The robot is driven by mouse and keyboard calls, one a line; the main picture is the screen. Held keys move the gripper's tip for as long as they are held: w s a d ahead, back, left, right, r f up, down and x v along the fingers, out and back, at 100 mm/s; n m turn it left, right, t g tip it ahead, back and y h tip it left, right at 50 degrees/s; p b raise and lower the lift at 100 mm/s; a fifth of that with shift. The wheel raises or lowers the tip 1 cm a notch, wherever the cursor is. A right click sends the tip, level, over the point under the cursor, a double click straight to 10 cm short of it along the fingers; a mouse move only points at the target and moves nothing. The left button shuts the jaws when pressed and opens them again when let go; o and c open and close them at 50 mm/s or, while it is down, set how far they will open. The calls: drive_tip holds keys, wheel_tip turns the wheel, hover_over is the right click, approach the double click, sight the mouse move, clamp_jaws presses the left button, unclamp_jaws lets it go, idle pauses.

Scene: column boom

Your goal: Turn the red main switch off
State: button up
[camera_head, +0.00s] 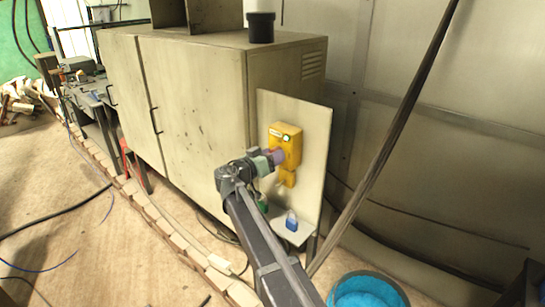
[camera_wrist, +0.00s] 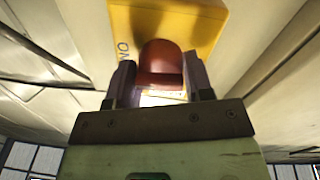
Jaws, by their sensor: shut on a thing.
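The red main switch (camera_wrist: 162,62) is a rounded red handle on a yellow plate (camera_wrist: 208,30) in the wrist view. The letters "ON" show on the plate to the left of the handle. My gripper (camera_wrist: 160,82) is shut on the red handle, with one dark finger on each side of it. In the head view the yellow switch box (camera_head: 287,137) is fixed to an upright cream panel (camera_head: 318,150). My gripper (camera_head: 278,156) reaches its front there and hides the red handle.
A blue padlock (camera_head: 291,222) stands on a small shelf below the panel. A beige cabinet (camera_head: 190,100) is behind and to the left. A slanted dark pole (camera_head: 395,130) rises right of the panel. A blue bucket (camera_head: 366,290) is at the bottom.

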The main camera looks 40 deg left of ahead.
drive_tip(key=n, duration=0.8)
drive_tip(key=shift+f+n+b, duration=0.1)
drive_tip(key=shift+n+b, duration=0.3)
drive_tip(key=n, duration=0.4)
drive_tip(key=shift+n+t+y, duration=0.3)
drive_tip(key=shift+n+t, duration=0.1)
drive_tip(key=shift+n, duration=1.9)
drive_tip(key=shift+f, duration=0.1)
drive_tip(key=shift+d, duration=0.1)
drive_tip(key=o, duration=0.9)
drive_tip(key=shift+c, duration=0.2)
